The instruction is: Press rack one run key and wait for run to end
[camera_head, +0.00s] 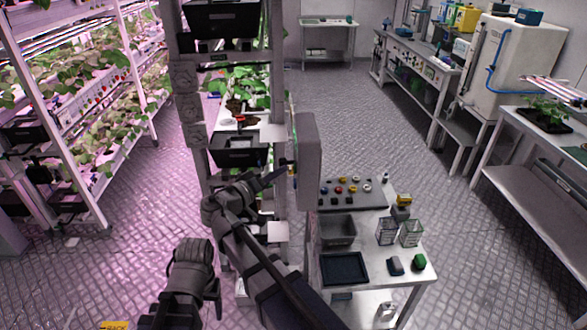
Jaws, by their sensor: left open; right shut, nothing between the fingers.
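The rack (190,130) stands upright in the middle, with plants and black trays on its shelves. A grey control box (308,160) is fixed at its right side and is seen from its side and back. A thin coloured edge of its face shows on the left; the run key cannot be made out. My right gripper (283,173) is shut and empty, its tips close to the box's face; I cannot tell whether they touch. My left gripper (217,300) is open and empty, low at the bottom left, away from the rack.
A metal cart (418,262) right of the rack holds a grey bin (337,231), a dark tray (344,268), clear containers (386,231) and a board of coloured knobs (352,194). Plant shelving (60,130) lines the left, benches (540,165) the right. The floor (340,90) between is free.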

